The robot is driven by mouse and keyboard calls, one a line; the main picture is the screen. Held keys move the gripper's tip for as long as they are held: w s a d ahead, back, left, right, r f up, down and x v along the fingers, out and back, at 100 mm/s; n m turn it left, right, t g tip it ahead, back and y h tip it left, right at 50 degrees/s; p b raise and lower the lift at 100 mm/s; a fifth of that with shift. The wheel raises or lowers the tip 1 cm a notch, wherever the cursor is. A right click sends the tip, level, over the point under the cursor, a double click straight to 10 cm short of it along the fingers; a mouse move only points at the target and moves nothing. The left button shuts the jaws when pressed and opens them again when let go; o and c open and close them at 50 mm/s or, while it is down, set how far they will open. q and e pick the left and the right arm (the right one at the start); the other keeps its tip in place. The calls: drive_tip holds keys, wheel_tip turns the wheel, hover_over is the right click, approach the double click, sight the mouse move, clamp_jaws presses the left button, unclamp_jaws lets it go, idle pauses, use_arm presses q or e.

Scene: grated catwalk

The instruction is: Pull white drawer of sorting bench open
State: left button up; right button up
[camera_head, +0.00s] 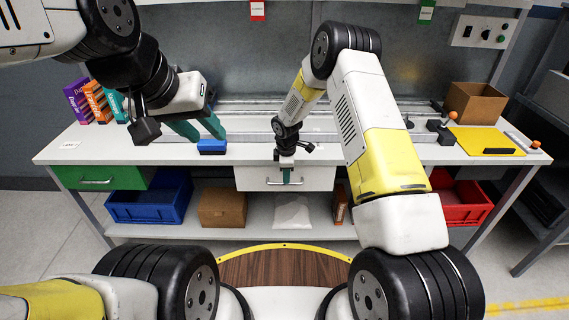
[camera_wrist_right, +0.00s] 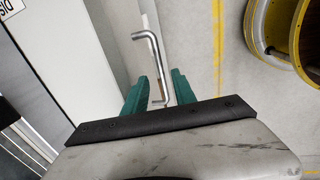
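The white drawer (camera_head: 252,179) is under the middle of the bench top, and its front looks flush with the bench. Its metal handle (camera_wrist_right: 157,65) shows in the right wrist view, lying between my teal right fingers (camera_wrist_right: 158,95). Those fingers stand apart, with visible gaps beside the handle. In the head view my right gripper (camera_head: 286,176) points down in front of the drawer and hides part of the handle. My left gripper (camera_head: 200,130) is above the bench top at left, its teal fingers apart, close to a small blue block (camera_head: 212,147).
A green drawer (camera_head: 104,177) is at the left. Blue bin (camera_head: 150,203), cardboard box (camera_head: 222,207) and red bin (camera_head: 460,203) sit on the lower shelf. Coloured boxes (camera_head: 97,101), an open carton (camera_head: 474,103) and a yellow mat (camera_head: 470,140) are on top.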

drive_tip(key=shift+w+f, duration=0.2)
drive_tip(key=shift+f, duration=0.8)
drive_tip(key=shift+w+f, duration=0.15)
drive_tip(key=shift+f, duration=0.85)
clamp_jaws()
